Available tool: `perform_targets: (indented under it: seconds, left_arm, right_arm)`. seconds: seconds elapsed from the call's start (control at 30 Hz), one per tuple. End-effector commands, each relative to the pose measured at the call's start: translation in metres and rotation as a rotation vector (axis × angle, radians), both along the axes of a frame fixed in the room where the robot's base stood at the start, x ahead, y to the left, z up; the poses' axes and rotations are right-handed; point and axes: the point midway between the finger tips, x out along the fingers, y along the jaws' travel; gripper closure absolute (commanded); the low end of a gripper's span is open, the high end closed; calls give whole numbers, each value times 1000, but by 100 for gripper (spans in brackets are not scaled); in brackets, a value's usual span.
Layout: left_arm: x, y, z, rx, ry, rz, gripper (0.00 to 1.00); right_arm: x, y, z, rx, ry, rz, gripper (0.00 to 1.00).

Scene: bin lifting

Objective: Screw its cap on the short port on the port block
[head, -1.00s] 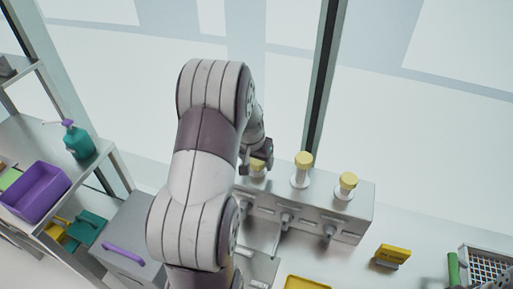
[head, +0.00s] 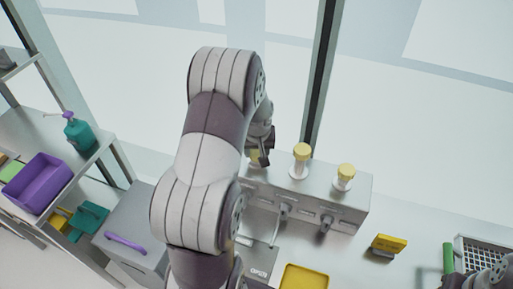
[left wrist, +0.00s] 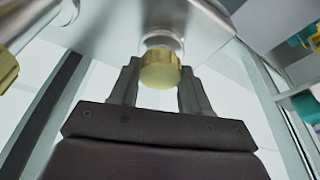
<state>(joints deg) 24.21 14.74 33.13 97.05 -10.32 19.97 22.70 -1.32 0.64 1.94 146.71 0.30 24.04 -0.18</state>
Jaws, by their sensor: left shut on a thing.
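The steel port block (head: 320,196) stands on the bench with three upright ports in a row. The middle port (head: 299,169) is tallest, and a yellow cap (head: 302,150) sits on it. The right port (head: 343,183) also bears a yellow cap (head: 346,170). My left gripper (head: 262,156) is at the left, short port, and its fingers partly hide that port and its yellow cap. In the left wrist view the gripper is shut on this cap (left wrist: 160,70), against the end of the short port (left wrist: 163,41). Thread engagement cannot be seen.
A yellow block (head: 388,244) and a yellow tray (head: 305,278) lie in front. A wire basket (head: 484,258) is at the right, with part of my right arm near it. A grey box (head: 130,238) with a purple handle stands left. A window post rises behind the block.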

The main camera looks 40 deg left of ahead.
Motion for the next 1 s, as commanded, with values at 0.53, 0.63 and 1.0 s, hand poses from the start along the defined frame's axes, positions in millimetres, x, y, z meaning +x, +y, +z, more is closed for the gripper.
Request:
perform_targets:
  seconds: [0.53, 0.63, 1.0]
  left_arm:
    - [-1, 1, -17, 1, 1, -652, 75]
    - [-2, 1, -14, 0, 2, -850, 76]
    - [-3, -2, -2, -10, 10, -1037, 47]
  right_arm:
    - [0, 0, -47, 0, -1, 0, 57]
    - [0, 0, -69, 0, -1, 0, 57]
    - [1, 0, -69, 0, -2, 0, 57]
